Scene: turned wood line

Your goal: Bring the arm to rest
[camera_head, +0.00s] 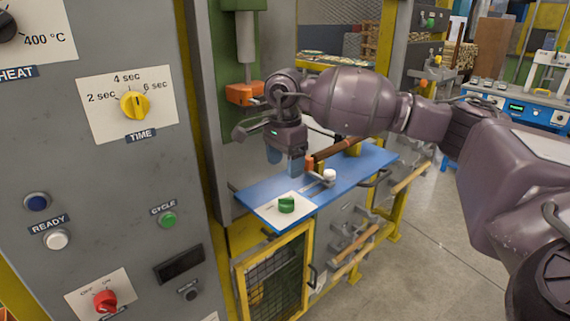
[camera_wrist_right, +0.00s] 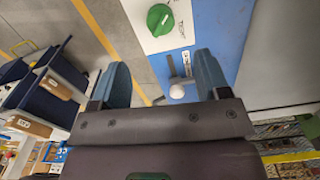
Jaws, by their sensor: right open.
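My right arm reaches in from the right in the head view. Its gripper (camera_head: 286,161) is open above the left part of the blue work plate (camera_head: 352,178). In the right wrist view the two blue fingers of that gripper (camera_wrist_right: 162,80) stand apart with no object held between them. A white knob with a lever (camera_wrist_right: 177,91) shows beyond the gap; I cannot tell how far below the fingers it lies. My left gripper is not in view.
A green knob (camera_head: 286,204) and a brown rod (camera_head: 334,150) are on the plate. An orange-tipped press ram (camera_head: 245,94) hangs close by the gripper. A grey control panel (camera_head: 110,190) fills the left side. Open floor (camera_head: 430,255) lies lower right.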

